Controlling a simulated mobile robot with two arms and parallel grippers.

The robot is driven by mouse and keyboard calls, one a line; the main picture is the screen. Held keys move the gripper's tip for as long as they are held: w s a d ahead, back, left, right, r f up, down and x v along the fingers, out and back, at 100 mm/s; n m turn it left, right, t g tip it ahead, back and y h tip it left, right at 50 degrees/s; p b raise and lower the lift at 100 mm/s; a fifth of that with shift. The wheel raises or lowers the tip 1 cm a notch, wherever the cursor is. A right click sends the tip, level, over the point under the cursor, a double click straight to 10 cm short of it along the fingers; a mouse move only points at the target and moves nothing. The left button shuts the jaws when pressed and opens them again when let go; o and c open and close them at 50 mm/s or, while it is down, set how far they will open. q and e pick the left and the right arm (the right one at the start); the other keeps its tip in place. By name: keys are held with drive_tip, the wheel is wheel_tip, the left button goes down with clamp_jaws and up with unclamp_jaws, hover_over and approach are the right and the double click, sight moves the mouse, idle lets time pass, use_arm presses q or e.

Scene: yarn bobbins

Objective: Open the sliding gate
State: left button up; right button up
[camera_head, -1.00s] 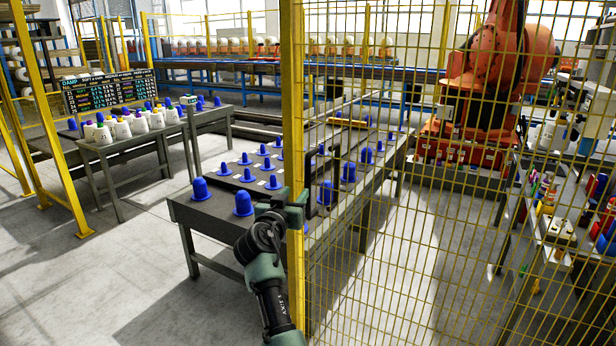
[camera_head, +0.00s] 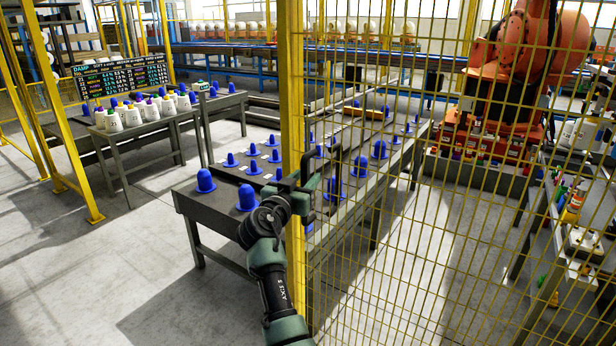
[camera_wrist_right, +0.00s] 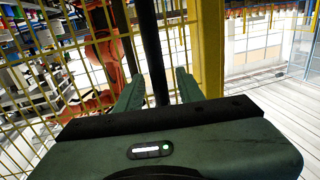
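The sliding gate (camera_head: 291,90) is a yellow wire-mesh panel with a thick yellow post at its left edge, filling the right half of the head view. A black upright handle (camera_head: 338,165) is mounted beside the post; its bar also shows in the right wrist view (camera_wrist_right: 153,45). My right gripper (camera_head: 312,190) is at the handle, in front of the post. In the right wrist view its two green fingers (camera_wrist_right: 158,92) stand apart on either side of the bar, with gaps visible, so it is open. My left gripper is out of view.
Behind the gate is a dark table (camera_head: 222,208) with several blue bobbin cones. An orange robot arm (camera_head: 520,65) stands behind the mesh. Floor at the lower left is clear.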

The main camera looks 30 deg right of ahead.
drive_tip(key=shift+a, duration=0.1)
drive_tip(key=shift+c, duration=0.7)
drive_tip(key=shift+s+r, duration=0.1)
clamp_jaws()
drive_tip(key=shift+r, duration=0.1)
idle(0.4)
